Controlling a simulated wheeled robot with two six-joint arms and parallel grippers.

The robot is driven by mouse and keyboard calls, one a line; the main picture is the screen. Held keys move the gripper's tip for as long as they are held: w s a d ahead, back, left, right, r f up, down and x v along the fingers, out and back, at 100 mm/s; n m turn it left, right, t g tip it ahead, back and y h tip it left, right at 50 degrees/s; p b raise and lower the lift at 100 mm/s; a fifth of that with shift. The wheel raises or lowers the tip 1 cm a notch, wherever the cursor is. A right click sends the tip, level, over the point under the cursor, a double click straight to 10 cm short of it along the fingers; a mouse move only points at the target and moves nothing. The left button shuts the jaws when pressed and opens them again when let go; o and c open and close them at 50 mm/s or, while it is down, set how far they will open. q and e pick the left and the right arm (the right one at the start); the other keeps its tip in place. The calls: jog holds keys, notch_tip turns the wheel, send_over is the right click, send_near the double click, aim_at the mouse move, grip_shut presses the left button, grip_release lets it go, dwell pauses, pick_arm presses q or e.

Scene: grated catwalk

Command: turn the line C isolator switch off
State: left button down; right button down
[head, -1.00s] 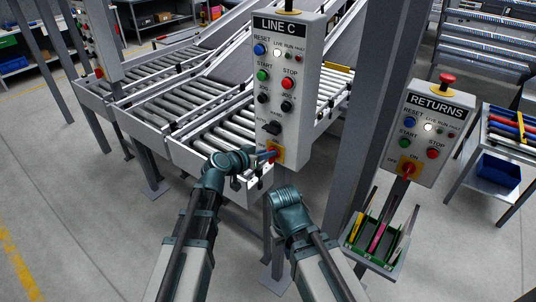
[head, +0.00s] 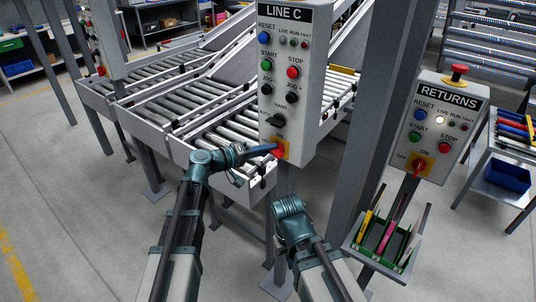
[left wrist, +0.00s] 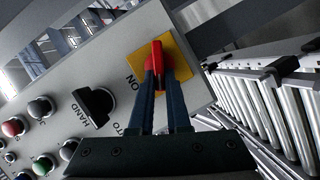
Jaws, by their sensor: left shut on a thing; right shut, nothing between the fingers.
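The LINE C panel (head: 312,110) stands on a post in the middle of the head view. Its isolator switch is a red handle (left wrist: 158,62) on a yellow plate (left wrist: 184,55), low on the panel. My left gripper (head: 273,149) is shut on the red handle, fingers on either side of it in the left wrist view. The handle lies aslant to the plate's edges. The ON label (left wrist: 130,82) shows; any OFF label is hidden behind the gripper. The panel's LIVE lamp (head: 283,41) looks grey and unlit. My right gripper (head: 287,206) is shut and empty below the panel.
A black HAND/AUTO selector (left wrist: 95,103) sits close to the isolator. The RETURNS panel (head: 437,125) stands at right with its own red switch and a lit white lamp. Below it is a tray (head: 363,250). Roller conveyors (head: 170,100) lie behind at left. A grey column (head: 372,120) stands between the panels.

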pick_arm(q)
jog(key=shift+a+f+n+h+b, duration=0.1)
jog(key=shift+f+n+h+b, duration=0.2)
jog(key=shift+n+b, duration=0.4)
jog(key=shift+d+f+n+h+b, duration=0.1)
jog(key=shift+n+h+b, duration=0.25)
jog(key=shift+n+b, duration=0.3)
jog(key=shift+a+f+n+h+b, duration=0.15)
jog(key=shift+n+h+b, duration=0.2)
jog(key=shift+n+b, duration=0.35)
jog(key=c, duration=0.9)
grip_release()
jog(key=shift+t, duration=0.3)
jog(key=shift+r, duration=0.1)
jog(key=v, duration=1.3)
jog(key=shift+s+a, duration=0.15)
jog(key=shift+a, duration=0.2)
